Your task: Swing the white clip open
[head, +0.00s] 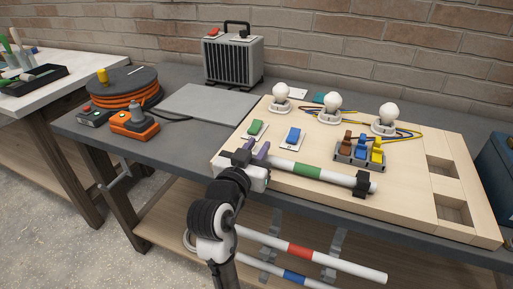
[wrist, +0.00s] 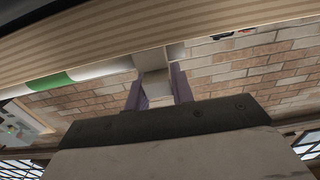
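My gripper (head: 254,151) is at the left part of a white tube with a green band (head: 308,171), at the front of the wooden board. Its two purple fingers stand apart. In the wrist view, a pale block, which looks like the white clip (wrist: 155,84), lies between the fingers (wrist: 157,92), at the tube's line. It nearly fills the gap; I cannot tell whether both fingers touch it. In the head view, my gripper hides the clip. The tube (wrist: 98,69) also shows left of the fingers. A black clip (head: 362,185) holds the tube's right end.
The wooden board (head: 405,190) carries bulbs (head: 333,101), a green switch (head: 256,129), a blue switch (head: 293,137) and coloured levers (head: 361,148). A heater (head: 233,58) and cable reel (head: 120,88) stand behind left. More banded tubes (head: 310,253) hang below the bench's front edge.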

